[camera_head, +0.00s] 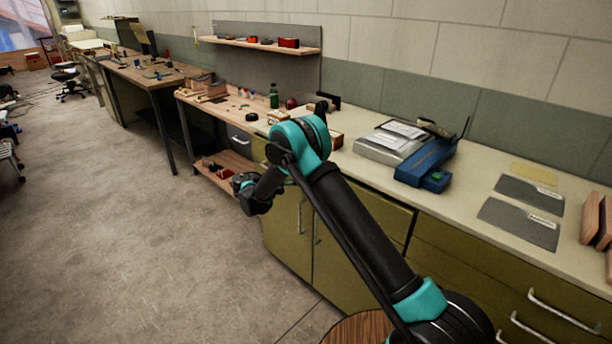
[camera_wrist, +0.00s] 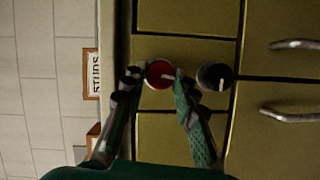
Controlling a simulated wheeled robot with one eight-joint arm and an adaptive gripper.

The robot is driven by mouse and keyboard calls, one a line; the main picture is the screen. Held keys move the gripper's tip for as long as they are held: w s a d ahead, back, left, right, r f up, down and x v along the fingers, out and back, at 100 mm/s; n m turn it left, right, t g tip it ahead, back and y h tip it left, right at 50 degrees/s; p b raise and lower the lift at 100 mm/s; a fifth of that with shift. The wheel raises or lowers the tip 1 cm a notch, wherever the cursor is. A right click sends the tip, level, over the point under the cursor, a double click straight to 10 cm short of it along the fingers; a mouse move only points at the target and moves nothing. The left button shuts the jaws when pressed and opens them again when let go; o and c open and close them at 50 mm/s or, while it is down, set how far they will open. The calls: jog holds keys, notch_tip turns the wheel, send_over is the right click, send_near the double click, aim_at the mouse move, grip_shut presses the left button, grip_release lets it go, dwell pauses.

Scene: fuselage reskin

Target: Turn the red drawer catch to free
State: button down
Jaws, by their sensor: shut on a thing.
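The red drawer catch (camera_wrist: 157,70) is a round red knob with a pale pointer, on the olive cabinet front in the wrist view. My gripper (camera_wrist: 156,78) is shut on the red catch, with one fingertip on each side of it. The right finger, with a green pad, lies against the pointer side and hides part of the catch. In the head view my gripper (camera_head: 246,186) is in front of the cabinet below the counter. The catch cannot be made out there.
A dark round knob (camera_wrist: 215,77) with a pale pointer sits just right of the red one in the wrist view. Bar handles (camera_wrist: 292,115) are farther right. A STUDS label (camera_wrist: 93,74) is at the left. A blue machine (camera_head: 428,162) stands on the counter.

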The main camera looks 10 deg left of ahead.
jog(key=shift+n+h, duration=0.4)
jog(key=shift+n, duration=0.4)
jog(key=c, duration=1.2)
grip_release()
jog(key=shift+f, duration=0.1)
jog(key=shift+a, duration=0.15)
jog(key=v, duration=1.2)
jog(key=shift+f, duration=0.15)
jog(key=shift+s, duration=0.1)
